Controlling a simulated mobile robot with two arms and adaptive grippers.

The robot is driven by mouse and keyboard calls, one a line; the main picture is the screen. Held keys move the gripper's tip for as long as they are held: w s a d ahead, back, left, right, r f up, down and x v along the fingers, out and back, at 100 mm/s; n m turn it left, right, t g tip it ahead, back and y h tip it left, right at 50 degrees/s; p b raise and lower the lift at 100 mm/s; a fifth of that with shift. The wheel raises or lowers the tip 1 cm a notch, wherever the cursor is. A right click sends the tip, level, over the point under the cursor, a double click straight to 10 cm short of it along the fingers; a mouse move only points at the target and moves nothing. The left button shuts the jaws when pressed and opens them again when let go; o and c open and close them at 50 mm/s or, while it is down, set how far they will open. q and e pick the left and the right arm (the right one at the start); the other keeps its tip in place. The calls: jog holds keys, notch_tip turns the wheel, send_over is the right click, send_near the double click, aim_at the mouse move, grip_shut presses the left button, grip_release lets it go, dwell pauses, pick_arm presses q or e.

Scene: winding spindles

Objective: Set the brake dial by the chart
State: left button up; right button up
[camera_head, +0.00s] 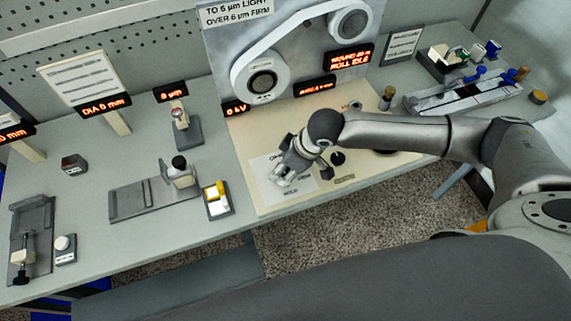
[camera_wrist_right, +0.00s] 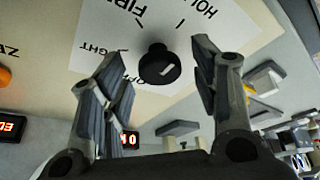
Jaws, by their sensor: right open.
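The brake dial (camera_wrist_right: 160,65) is a round black knob with a short slanted white mark, on a white card (camera_wrist_right: 232,30) with OFF, LIGHT, FIRM and HOLD lettering. I cannot tell which end of the mark is the pointer. My right gripper (camera_wrist_right: 160,72) is open, with its fingers apart on either side of the dial, holding nothing. In the head view this gripper (camera_head: 284,174) is over the card (camera_head: 300,188) and hides the dial. The chart (camera_head: 236,12) on the back panel reads "to 6 µm light, over 6 µm firm". My left gripper is not in view.
A lit display (camera_head: 171,92) reads 0 µm above a gauge stand (camera_head: 187,128). A winding panel (camera_head: 300,50) stands behind the gripper. A black knob (camera_head: 338,158) is just right of it. A yellow-and-white block (camera_head: 216,196) sits left of the card.

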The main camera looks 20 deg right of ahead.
jog(key=shift+c, duration=0.4)
jog(key=c, duration=0.9)
jog(key=shift+c, duration=0.2)
jog(key=shift+r, duration=0.1)
